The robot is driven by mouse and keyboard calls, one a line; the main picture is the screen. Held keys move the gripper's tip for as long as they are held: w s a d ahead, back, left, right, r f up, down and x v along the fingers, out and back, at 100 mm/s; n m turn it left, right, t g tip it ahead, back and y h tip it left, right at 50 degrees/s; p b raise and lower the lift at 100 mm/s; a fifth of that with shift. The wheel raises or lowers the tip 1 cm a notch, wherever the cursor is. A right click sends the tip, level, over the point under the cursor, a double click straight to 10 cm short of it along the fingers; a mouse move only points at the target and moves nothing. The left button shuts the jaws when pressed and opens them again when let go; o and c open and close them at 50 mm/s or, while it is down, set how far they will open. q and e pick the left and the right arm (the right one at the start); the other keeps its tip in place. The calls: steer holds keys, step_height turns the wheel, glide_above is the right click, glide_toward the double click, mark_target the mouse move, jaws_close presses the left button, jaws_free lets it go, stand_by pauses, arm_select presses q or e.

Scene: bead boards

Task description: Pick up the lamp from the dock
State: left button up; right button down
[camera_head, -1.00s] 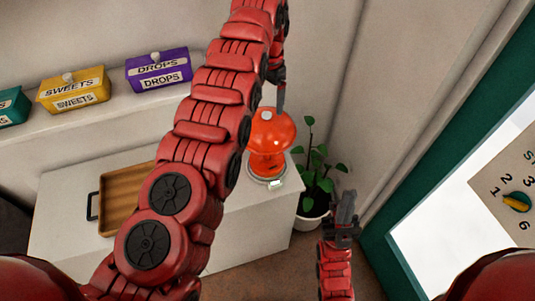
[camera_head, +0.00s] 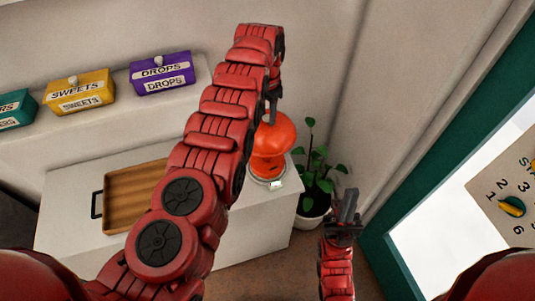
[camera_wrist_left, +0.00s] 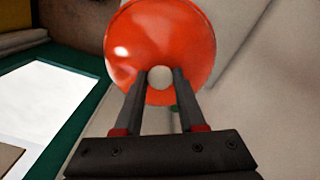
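An orange-red lamp (camera_head: 272,149) with a domed top stands upright on a round pale dock (camera_head: 267,183) at the right end of a white counter. My left gripper (camera_head: 272,112) is right at the lamp's top, pointing down. In the left wrist view the lamp's dome (camera_wrist_left: 195,45) fills the upper middle, and its pale top knob (camera_wrist_left: 160,77) sits between the tips of my left gripper (camera_wrist_left: 160,74). These fingers are apart; firm contact is not clear. My right gripper (camera_head: 347,207) is away from the lamp, low at the right, with its opening unclear.
A wooden tray (camera_head: 125,206) with a dark handle lies on the white counter (camera_head: 65,190). A potted plant (camera_head: 312,215) stands close right of the lamp. Purple (camera_head: 160,75), yellow (camera_head: 80,92) and teal (camera_head: 14,108) boxes sit on a ledge behind. A number dial board (camera_head: 512,200) is at the right.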

arm_select(q)
steer(key=shift+f, duration=0.2)
jaws_close()
steer(key=shift+s+f, duration=0.1)
steer(key=shift+s, duration=0.1)
stand_by(0.4)
